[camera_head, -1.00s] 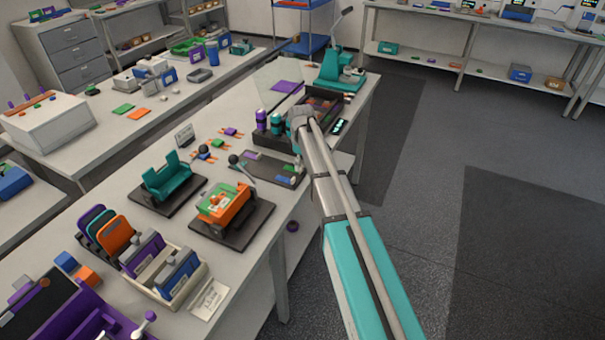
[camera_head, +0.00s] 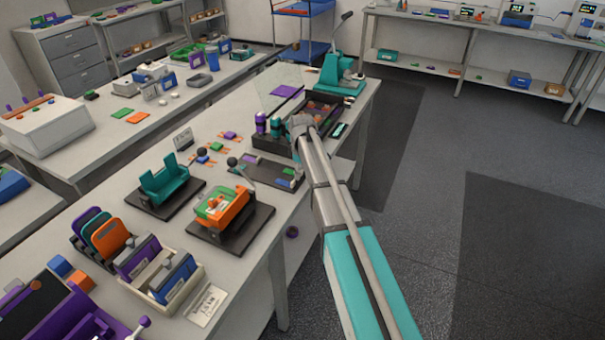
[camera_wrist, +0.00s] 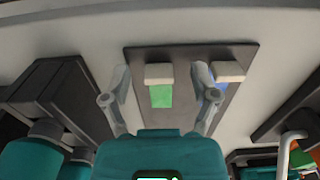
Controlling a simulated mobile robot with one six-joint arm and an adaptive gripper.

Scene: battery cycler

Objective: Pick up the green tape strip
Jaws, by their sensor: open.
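The green tape strip (camera_wrist: 161,96) lies on a dark flat board (camera_wrist: 185,57) in the wrist view, with a pale grey block (camera_wrist: 158,72) at its upper end. My gripper (camera_wrist: 161,84) is open. One finger is on each side of the strip, with a gap on both sides, and nothing is held. A blue strip (camera_wrist: 221,83) with a similar pale block is partly hidden behind the right finger. In the head view the board (camera_head: 258,172) lies near the bench's front edge. My fingers cannot be made out there.
A dark bin (camera_head: 322,112) and purple and teal cylinders (camera_head: 262,123) stand behind the board. A lever fixture with an orange block (camera_head: 228,208) and a teal cradle (camera_head: 165,182) stand nearer. In the wrist view a dark box (camera_wrist: 62,98) is at left.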

